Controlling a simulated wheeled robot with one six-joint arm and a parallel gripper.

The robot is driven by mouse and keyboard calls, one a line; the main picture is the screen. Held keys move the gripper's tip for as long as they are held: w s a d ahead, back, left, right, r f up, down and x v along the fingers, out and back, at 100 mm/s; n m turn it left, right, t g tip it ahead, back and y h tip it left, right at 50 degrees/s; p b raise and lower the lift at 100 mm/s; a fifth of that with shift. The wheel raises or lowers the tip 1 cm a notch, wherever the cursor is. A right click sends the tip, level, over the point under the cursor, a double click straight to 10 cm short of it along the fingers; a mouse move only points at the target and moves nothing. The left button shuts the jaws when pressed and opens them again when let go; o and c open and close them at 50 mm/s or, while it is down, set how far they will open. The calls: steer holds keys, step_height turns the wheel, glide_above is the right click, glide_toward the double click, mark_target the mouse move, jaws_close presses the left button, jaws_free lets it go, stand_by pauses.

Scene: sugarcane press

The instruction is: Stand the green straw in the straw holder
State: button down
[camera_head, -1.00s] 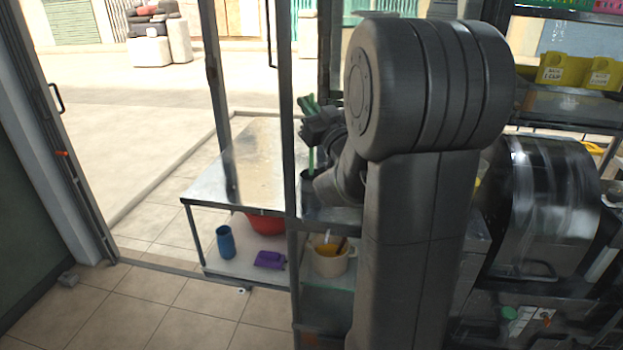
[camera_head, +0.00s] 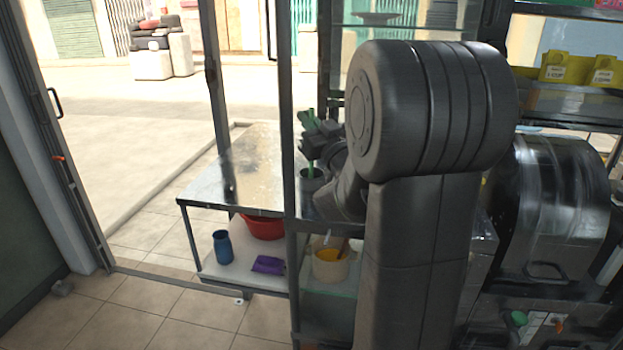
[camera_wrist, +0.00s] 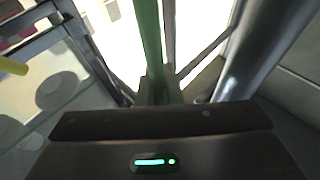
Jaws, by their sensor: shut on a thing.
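The green straw (camera_head: 310,168) is upright in my gripper (camera_head: 318,138), which is shut on it. Its top sticks out above the fingers, and a short length shows below them. The straw holder, a dark grey cup (camera_head: 312,186), stands on the metal table directly below the gripper. The straw's lower end meets the cup's mouth in the head view; how deep it goes inside is hidden. In the wrist view the straw (camera_wrist: 148,35) runs up from between the fingers (camera_wrist: 160,88), and the cup is not visible there.
The metal table (camera_head: 232,178) has clear room left of the cup. A dark door post (camera_head: 288,130) stands close beside the gripper. A red bowl (camera_head: 263,227), blue cup (camera_head: 223,247) and purple item (camera_head: 268,265) are on the lower shelf. A cream pot (camera_head: 330,266) sits right of them.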

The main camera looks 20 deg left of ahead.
mark_target(313, 112)
step_height(313, 112, down, 4)
steer(key=b, duration=0.3)
steer(key=shift+r+b, duration=0.15)
steer(key=shift+b, duration=0.25)
steer(key=c, duration=1.5)
jaws_free()
steer(key=shift+r+p, duration=1.75)
steer(key=shift+r, duration=1.85)
steer(key=shift+f, duration=0.15)
